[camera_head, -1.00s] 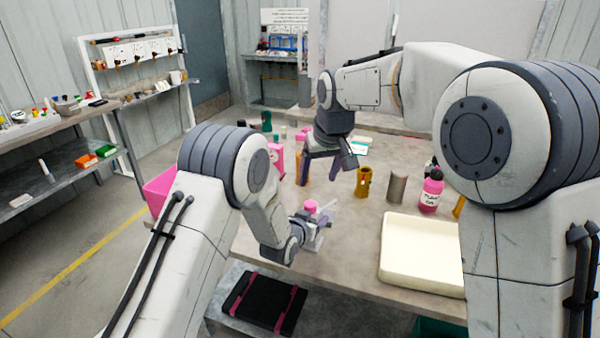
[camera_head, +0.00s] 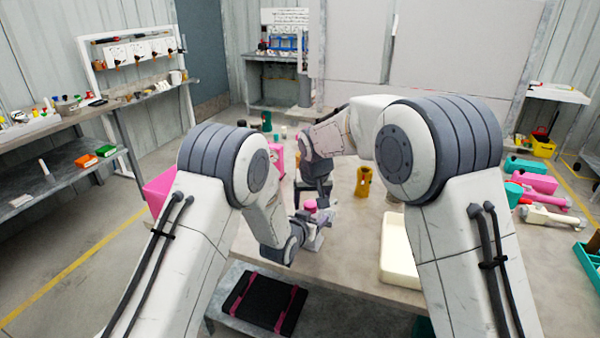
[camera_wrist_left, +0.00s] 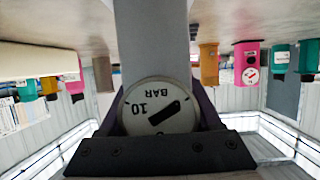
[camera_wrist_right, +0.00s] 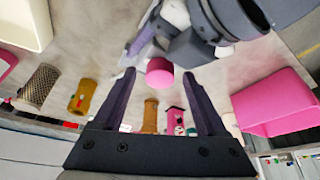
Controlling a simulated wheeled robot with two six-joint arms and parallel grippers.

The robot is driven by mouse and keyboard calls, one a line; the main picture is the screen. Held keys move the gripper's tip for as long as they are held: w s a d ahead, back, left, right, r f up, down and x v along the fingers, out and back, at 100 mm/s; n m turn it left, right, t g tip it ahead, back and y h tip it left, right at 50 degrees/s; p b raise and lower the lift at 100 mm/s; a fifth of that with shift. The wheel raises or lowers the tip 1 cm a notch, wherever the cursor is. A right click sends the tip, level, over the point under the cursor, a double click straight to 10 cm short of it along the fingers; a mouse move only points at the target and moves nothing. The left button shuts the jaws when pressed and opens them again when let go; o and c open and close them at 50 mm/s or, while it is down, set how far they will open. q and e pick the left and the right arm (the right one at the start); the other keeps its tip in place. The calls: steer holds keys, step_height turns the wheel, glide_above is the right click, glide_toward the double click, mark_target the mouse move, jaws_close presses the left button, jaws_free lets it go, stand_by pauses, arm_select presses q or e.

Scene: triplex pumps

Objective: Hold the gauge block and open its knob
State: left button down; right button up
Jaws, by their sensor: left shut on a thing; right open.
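The gauge block (camera_wrist_left: 150,40) is a grey block with a round dial marked 10 BAR (camera_wrist_left: 155,107) in the left wrist view. My left gripper (camera_wrist_left: 158,100) is shut on it, with a finger on each side. In the head view the block (camera_head: 313,241) is held near the table's front edge, partly hidden by my left gripper. Its pink knob (camera_head: 310,205) shows on top. In the right wrist view the pink knob (camera_wrist_right: 160,71) appears between the tips of my open right gripper (camera_wrist_right: 159,76), with no visible contact. In the head view my right gripper (camera_head: 308,190) is just above the knob.
A cream tray (camera_head: 398,255) lies to the right on the grey table (camera_head: 335,262). A yellow-brown cylinder (camera_head: 362,181) stands behind. A pink bin (camera_wrist_right: 272,103) is at the right in the right wrist view. Several other parts stand farther back on the table.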

steer(key=m+h, duration=0.1)
steer(key=m, duration=0.1)
steer(key=m+h, duration=0.1)
steer(key=m, duration=0.4)
steer(key=shift+w+a+h, duration=0.1)
steer(key=shift+a+h, duration=0.15)
steer(key=shift+h, duration=0.15)
steer(key=v, duration=1.2)
steer(key=shift+w, duration=0.2)
steer(key=shift+r, duration=0.1)
arm_select(q)
jaws_free()
